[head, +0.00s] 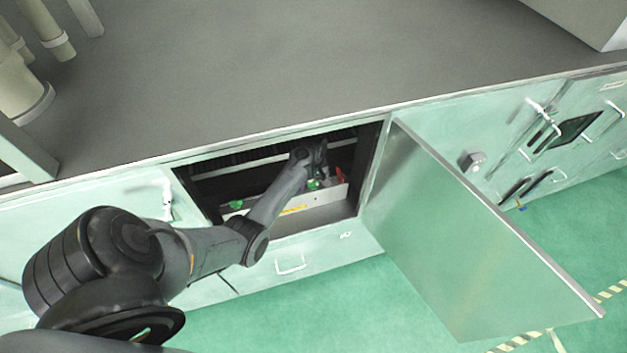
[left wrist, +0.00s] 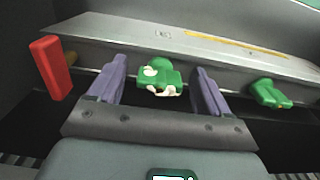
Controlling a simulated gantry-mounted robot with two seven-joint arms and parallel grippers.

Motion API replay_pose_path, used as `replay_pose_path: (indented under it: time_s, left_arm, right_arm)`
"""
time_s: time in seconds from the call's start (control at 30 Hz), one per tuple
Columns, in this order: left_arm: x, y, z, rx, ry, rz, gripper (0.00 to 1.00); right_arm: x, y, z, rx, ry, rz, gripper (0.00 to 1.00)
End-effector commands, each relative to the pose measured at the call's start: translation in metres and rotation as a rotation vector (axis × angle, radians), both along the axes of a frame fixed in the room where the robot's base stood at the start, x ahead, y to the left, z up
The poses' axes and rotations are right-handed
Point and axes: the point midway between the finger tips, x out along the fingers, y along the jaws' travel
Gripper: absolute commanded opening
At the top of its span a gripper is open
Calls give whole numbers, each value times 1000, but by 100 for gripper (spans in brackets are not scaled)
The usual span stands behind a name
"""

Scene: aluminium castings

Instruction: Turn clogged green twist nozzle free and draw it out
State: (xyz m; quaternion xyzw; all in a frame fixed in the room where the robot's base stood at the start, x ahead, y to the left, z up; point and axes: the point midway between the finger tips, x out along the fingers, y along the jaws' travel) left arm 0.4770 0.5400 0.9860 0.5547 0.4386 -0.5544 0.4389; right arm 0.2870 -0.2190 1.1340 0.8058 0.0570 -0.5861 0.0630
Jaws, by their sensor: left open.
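The clogged green nozzle (left wrist: 172,76), with whitish crust on it, sits on a pale metal bar (left wrist: 215,50). In the left wrist view my open left gripper (left wrist: 160,66) has one purple finger on each side of it, with visible gaps. In the head view my left gripper (head: 318,160) is inside the open cabinet, and the clogged nozzle (head: 314,184) shows just below it. A second green nozzle (left wrist: 270,94), without visible crust, sits further right on the bar; it also shows in the head view (head: 235,204). My right gripper is not in view.
A red lever (left wrist: 50,68) stands left of the gripper in the left wrist view. The cabinet door (head: 480,235) hangs open on the right. The cabinet frame (head: 372,165) closely bounds my arm's opening. The grey worktop (head: 330,70) above is mostly clear.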

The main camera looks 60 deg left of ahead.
Motion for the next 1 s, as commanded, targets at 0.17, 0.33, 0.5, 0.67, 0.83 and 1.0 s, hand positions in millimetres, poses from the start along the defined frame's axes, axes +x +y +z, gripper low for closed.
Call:
replay_pose_path:
  time_s: [0.17, 0.33, 0.5, 0.67, 0.83, 1.0]
  left_arm:
    - [0, 0, 0, 0, 0, 0, 73]
    - [0, 0, 0, 0, 0, 0, 47]
    - [0, 0, 0, 0, 0, 0, 20]
    - [0, 0, 1, 0, 0, 15, 19]
    - [0, -1, 3, -2, 2, 113, 19]
    - [0, 0, 4, -3, 1, 294, 19]
  right_arm:
    - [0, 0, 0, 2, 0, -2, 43]
    - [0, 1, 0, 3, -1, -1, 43]
    - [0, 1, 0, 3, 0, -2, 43]
    - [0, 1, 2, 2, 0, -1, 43]
    - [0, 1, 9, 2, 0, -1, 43]
    - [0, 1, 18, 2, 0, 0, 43]
